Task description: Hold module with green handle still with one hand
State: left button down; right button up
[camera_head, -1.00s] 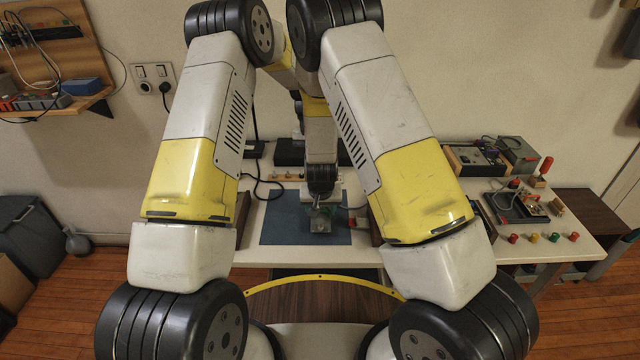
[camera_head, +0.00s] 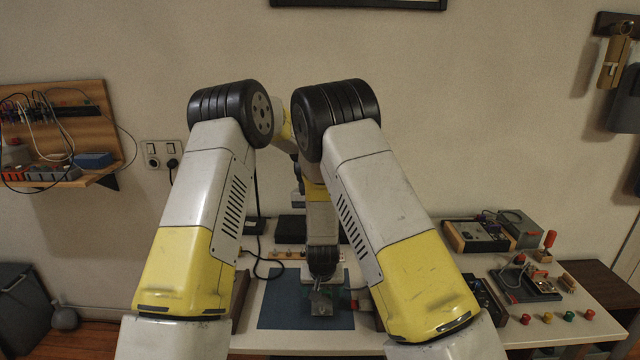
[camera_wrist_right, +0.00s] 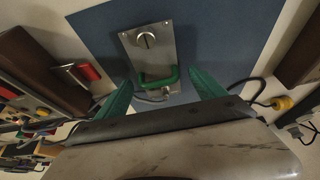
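The module (camera_wrist_right: 148,45) is a grey metal plate with a round slotted knob and a green handle (camera_wrist_right: 158,79), lying on the blue mat (camera_wrist_right: 95,25). In the right wrist view my right gripper (camera_wrist_right: 162,82) is open, its two teal fingers on either side of the green handle with visible gaps. No grip on the handle shows. In the head view my right gripper (camera_head: 322,302) is low over the mat (camera_head: 275,310), and I cannot make out the module clearly there. My left gripper is hidden from both views; only its arm shows.
A red-handled part (camera_wrist_right: 88,72) lies left of the mat in the wrist view, and a cable with a yellow plug (camera_wrist_right: 282,103) lies to the right. In the head view, devices (camera_head: 478,236) and several coloured knobs (camera_head: 547,318) stand on the table's right side.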

jog(key=v, duration=1.2)
notch_tip(320, 180, up, 10)
dwell(0.7)
